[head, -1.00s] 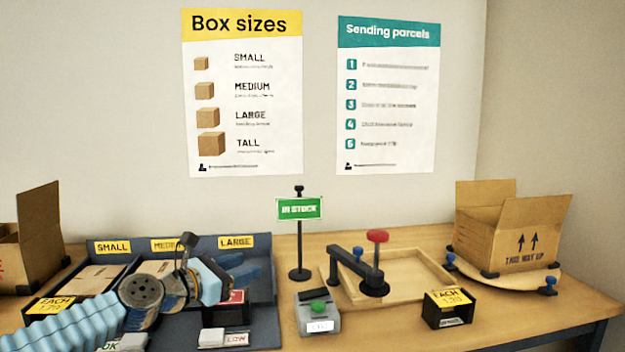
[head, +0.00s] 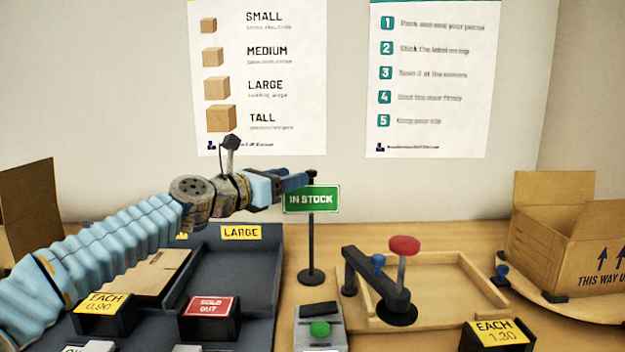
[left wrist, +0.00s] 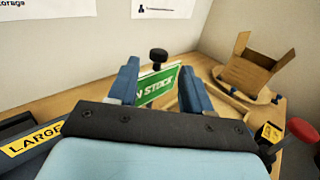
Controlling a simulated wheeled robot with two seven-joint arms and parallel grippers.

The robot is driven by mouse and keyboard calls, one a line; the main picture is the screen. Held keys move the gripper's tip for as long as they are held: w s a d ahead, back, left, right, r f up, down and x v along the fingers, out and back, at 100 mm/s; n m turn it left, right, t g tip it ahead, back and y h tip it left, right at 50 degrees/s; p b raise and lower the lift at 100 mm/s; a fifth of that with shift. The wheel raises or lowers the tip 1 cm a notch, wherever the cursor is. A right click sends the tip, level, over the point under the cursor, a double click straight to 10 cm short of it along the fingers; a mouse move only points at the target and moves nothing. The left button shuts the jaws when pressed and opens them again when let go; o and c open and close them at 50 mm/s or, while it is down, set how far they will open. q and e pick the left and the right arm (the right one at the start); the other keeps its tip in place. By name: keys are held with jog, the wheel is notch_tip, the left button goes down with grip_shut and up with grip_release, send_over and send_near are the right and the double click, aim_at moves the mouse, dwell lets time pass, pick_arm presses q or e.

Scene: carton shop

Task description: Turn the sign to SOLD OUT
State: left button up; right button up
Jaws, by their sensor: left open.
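The green sign (head: 318,199) reads IN STOCK and hangs upright on a black stand (head: 311,250) with a dark knob on top, at the back middle of the table. My left gripper (head: 300,182) is at the sign's upper left in the head view. In the left wrist view the sign (left wrist: 158,88) shows between the two open blue fingers (left wrist: 158,85), partly hidden by them, with the knob (left wrist: 158,55) beyond. I cannot tell whether a finger touches the sign. My right gripper is not in view.
A red SOLD OUT block (head: 210,306) stands at the front of the dark tray (head: 258,262). A grey device with a green button (head: 320,328) is before the stand. A red-knobbed lever (head: 404,246) stands right of it. An open carton (head: 560,235) is far right.

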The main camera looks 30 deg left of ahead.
aim_at(311, 171)
pick_arm(q)
jog(key=x, duration=0.2)
jog(key=p+x, duration=0.1)
jog(key=x, duration=0.1)
jog(key=p+x, duration=0.1)
jog(key=x, duration=0.1)
jog(key=shift+w+r, duration=0.25)
jog(key=shift+w, duration=0.05)
jog(key=shift+w+d+f, duration=0.1)
jog(key=shift+w+f, duration=0.05)
jog(key=shift+w, duration=0.2)
grip_shut()
